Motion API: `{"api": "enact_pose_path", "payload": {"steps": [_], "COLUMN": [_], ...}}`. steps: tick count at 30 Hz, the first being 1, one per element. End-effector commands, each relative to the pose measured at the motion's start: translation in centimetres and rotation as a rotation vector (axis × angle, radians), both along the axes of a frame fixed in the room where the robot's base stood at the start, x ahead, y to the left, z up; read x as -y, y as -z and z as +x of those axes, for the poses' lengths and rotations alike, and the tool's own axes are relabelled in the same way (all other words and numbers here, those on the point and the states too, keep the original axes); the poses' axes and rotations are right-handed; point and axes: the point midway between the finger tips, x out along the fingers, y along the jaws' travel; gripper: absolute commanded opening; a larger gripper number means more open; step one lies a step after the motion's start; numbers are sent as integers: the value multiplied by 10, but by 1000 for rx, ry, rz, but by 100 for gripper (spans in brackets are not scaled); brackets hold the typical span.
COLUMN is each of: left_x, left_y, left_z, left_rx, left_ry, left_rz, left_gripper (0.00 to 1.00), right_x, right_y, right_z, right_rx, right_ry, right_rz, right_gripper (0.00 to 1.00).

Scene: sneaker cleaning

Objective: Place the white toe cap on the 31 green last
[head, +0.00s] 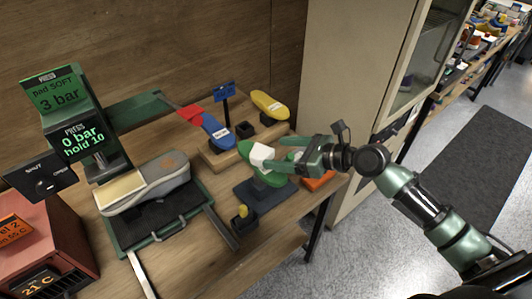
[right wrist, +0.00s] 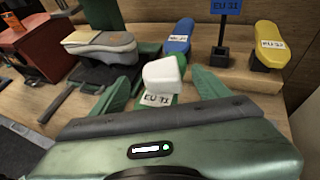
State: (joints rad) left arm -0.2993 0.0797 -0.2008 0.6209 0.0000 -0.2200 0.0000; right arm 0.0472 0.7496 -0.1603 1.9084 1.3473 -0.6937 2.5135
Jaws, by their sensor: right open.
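The green last (head: 268,179) stands on a dark base on the bench. In the right wrist view its label (right wrist: 158,99) reads EU with a number that looks like 31. The white toe cap (head: 261,155) rests on the last, with green showing around it; I cannot tell how fully it is seated. The cap also shows in the right wrist view (right wrist: 163,73). My right gripper (head: 273,154) is open, its two green fingers on either side of the cap and last, with visible gaps in the right wrist view. My left gripper is not in view.
A blue last (head: 215,131) and a yellow last (head: 270,105) stand on a wooden block behind, near a blue sign (head: 224,91). An orange item (head: 318,181) sits under my right gripper. A cabinet stands at right.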

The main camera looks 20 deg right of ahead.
Motion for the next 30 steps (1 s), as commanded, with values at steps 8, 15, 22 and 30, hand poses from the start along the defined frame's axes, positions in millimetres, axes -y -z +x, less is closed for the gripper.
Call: {"api": "enact_pose_path", "payload": {"steps": [8,15,22,30], "left_x": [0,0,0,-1], "left_y": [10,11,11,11], "left_z": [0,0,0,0], "left_rx": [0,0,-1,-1], "left_ry": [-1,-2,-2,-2], "left_rz": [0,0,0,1], "left_gripper": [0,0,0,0], "right_x": [28,32,32,33], "right_y": [-15,-20,-20,-20], "right_z": [-31,-36,-36,-35], "right_rx": [-2,1,0,0], "right_ry": [1,0,0,0], "right_rz": [-2,-1,0,0], "right_gripper": [76,76,76,76]}}
